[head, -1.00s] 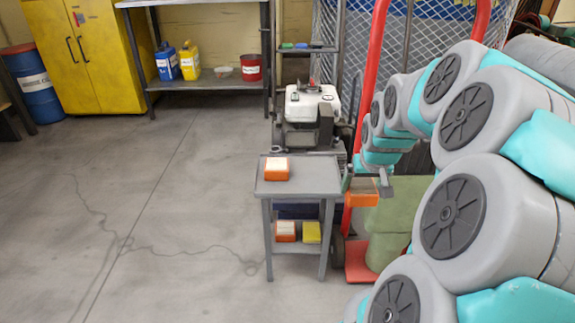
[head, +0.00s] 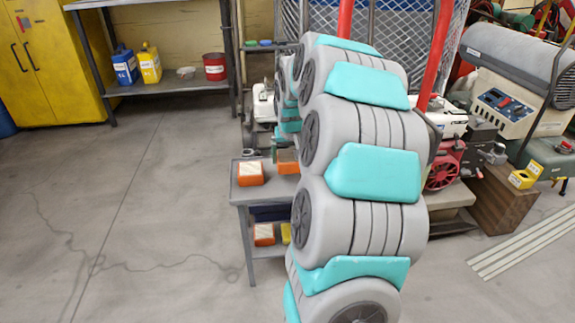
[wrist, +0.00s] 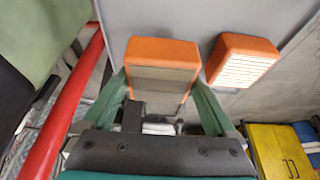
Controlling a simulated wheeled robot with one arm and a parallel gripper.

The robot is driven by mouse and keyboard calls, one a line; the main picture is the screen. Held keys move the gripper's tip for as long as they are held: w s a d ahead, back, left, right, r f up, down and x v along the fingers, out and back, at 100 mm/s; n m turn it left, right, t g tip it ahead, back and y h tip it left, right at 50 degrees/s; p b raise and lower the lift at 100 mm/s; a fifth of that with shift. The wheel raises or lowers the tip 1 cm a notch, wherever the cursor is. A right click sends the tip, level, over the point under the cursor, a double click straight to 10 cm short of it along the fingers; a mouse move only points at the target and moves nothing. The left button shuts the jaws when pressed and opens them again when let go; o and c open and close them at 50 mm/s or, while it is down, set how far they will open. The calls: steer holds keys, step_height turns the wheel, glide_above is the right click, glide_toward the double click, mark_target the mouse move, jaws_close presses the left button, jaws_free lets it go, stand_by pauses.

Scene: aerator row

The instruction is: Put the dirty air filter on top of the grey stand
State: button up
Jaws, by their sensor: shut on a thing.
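My gripper (wrist: 160,88) is shut on the dirty air filter (wrist: 160,72), an orange-framed block with grey-brown pleats. In the head view the held filter (head: 287,160) shows at the right part of the grey stand's top (head: 272,188), partly hidden by my arm. In the wrist view the stand's grey top (wrist: 207,22) lies behind the filter; I cannot tell whether they touch. A second orange filter (head: 250,173) with cleaner, pale pleats lies on the stand's left part. It also shows in the wrist view (wrist: 242,60), to the right of the held one, with a gap between.
The stand's lower shelf holds another orange filter (head: 263,234) and a yellow item (head: 286,233). A red upright (wrist: 68,100) runs beside my gripper. A white-topped machine (head: 263,102) stands behind the stand. Floor to the left is clear.

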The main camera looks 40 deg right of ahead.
mark_target(288, 166)
steer(key=shift+w+f, duration=0.15)
steer(key=shift+w, duration=0.25)
steer(key=shift+f, duration=1.7)
steer(key=o, duration=1)
steer(key=shift+f, duration=0.1)
steer(key=v, duration=1.1)
steer(key=shift+s+a+r, duration=0.2)
steer(key=shift+r, duration=0.4)
